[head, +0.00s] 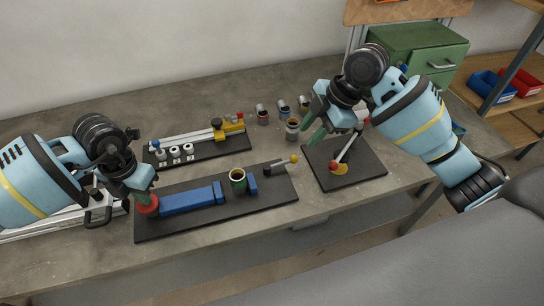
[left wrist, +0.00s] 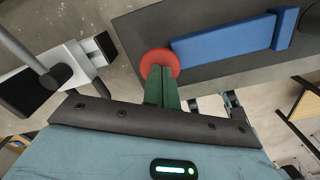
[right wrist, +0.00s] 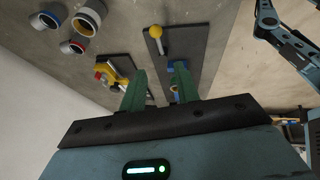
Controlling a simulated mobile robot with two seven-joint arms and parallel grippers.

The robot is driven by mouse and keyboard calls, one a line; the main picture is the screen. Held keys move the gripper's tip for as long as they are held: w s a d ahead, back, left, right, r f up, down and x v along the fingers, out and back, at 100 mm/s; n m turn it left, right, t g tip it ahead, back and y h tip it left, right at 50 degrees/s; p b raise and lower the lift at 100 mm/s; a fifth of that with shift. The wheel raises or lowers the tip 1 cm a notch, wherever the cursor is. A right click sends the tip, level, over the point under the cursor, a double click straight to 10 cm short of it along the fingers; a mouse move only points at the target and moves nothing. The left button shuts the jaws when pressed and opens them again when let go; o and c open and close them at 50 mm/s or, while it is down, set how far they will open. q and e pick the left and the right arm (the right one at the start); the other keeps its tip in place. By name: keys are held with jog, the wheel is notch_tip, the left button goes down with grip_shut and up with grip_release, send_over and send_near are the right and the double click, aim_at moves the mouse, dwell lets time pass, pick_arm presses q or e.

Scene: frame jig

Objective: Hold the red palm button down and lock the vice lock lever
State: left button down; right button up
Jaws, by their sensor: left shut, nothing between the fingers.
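The red palm button (head: 147,206) is at the left end of a long black base plate (head: 208,219). My left gripper (head: 143,194) is shut and empty, its fingertips over the button and seemingly touching it. The left wrist view shows the red disc (left wrist: 160,60) at the fingertips; how far down it is, I cannot tell. My right gripper (right wrist: 159,72) is open and empty, above and right of that knob.
A second black plate (head: 365,172) on the right holds a lever with a red knob and yellow disc. A yellow clamp (head: 233,125) and white rings stand behind. Several metal cups (head: 292,128) stand near the right gripper. A green cabinet (head: 420,50) is at the back right.

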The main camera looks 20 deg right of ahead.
aim_at(285, 163)
jog(key=x, duration=1.2)
jog(key=shift+f, duration=0.15)
grip_shut()
